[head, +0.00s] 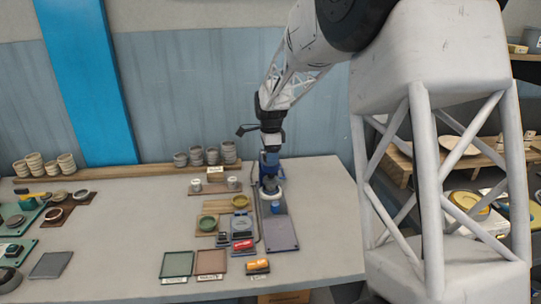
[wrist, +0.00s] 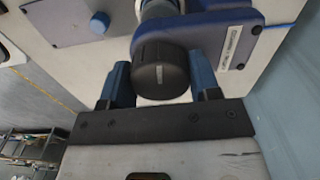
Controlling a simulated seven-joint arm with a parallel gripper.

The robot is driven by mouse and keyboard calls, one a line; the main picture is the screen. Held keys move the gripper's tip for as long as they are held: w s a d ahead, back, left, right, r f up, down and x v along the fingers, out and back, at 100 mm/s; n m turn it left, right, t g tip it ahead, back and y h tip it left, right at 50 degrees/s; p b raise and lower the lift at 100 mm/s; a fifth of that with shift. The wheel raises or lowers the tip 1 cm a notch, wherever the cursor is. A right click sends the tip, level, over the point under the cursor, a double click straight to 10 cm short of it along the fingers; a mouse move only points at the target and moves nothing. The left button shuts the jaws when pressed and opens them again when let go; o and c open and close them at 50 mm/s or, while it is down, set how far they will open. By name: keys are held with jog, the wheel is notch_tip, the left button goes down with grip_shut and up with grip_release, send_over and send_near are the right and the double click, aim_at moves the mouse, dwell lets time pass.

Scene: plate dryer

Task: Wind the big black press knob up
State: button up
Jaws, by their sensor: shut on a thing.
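The big black press knob (wrist: 160,68) is a ribbed cylinder with a pale line on its side, in the middle of the wrist view. My gripper (wrist: 161,82) has one blue finger on each side of it and is shut on it. The knob belongs to a blue press (wrist: 222,38) with a white label on its arm; the press also shows in the head view (head: 269,160) at the back of the table. There my gripper (head: 271,143) is above the press and hides the knob.
The press's grey-blue base plate (head: 281,234) reaches toward the front of the table (head: 335,235). Stacked cups (head: 212,156) stand on the back ledge. The table right of the press is clear.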

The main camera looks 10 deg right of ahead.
jog(key=n, duration=0.9)
jog(key=shift+n, duration=0.3)
jog(key=n, duration=0.5)
jog(key=shift+n, duration=2.4)
jog(key=o, duration=0.9)
